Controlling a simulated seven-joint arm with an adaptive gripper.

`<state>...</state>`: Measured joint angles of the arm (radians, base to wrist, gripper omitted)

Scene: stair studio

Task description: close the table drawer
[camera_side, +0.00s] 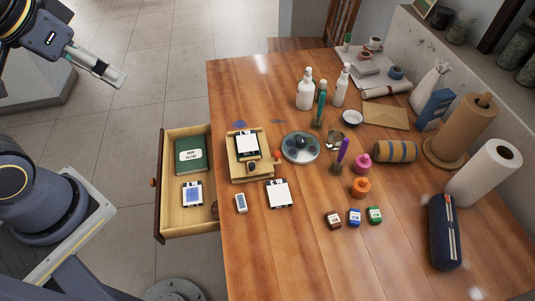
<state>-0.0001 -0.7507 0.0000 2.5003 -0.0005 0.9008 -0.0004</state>
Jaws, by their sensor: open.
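The table drawer (187,222) stands pulled out from the left side of the wooden table (300,265). Inside the drawer lie a green book (191,155), a small card with a blue-grey face (193,194) and a dark round item at the right, partly under the table edge. My gripper (117,80) is at the upper left, above the floor, well apart from the drawer and its knob. It holds nothing that I can see.
Near the drawer, a wooden stand with a clipboard (247,147) sits on the table. White bottles (305,92), small ink pots (354,217), a paper roll (486,172) and a dark blue case (444,232) stand farther right.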

